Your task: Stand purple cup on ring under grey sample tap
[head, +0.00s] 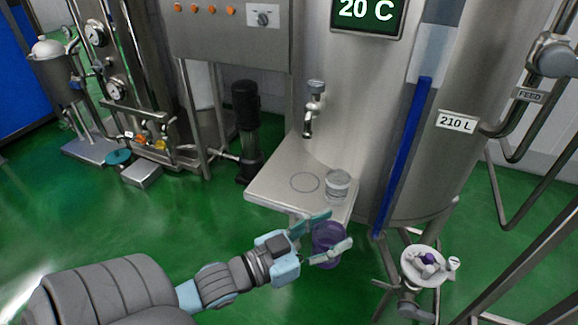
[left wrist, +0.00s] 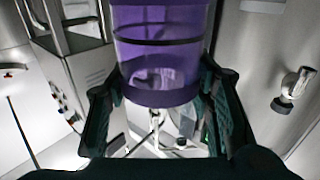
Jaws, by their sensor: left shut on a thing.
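The purple cup (head: 328,240) is translucent and is held between the fingers of my left gripper (head: 328,238), in front of the small steel shelf (head: 268,184). In the left wrist view the cup (left wrist: 160,60) fills the upper middle, with dark fingers of the left gripper (left wrist: 163,105) on both sides. The ring (head: 304,182) is a thin dark circle on the shelf top, with nothing on it. The grey sample tap (head: 309,112) sticks out from the tank above the ring. My right gripper is not in view.
A clear cup (head: 337,186) stands on the shelf just right of the ring. A blue vertical strip (head: 402,155) runs up the tank at right. A white round bowl-like part (head: 424,264) with purple pieces is at lower right. Green floor lies left of the shelf.

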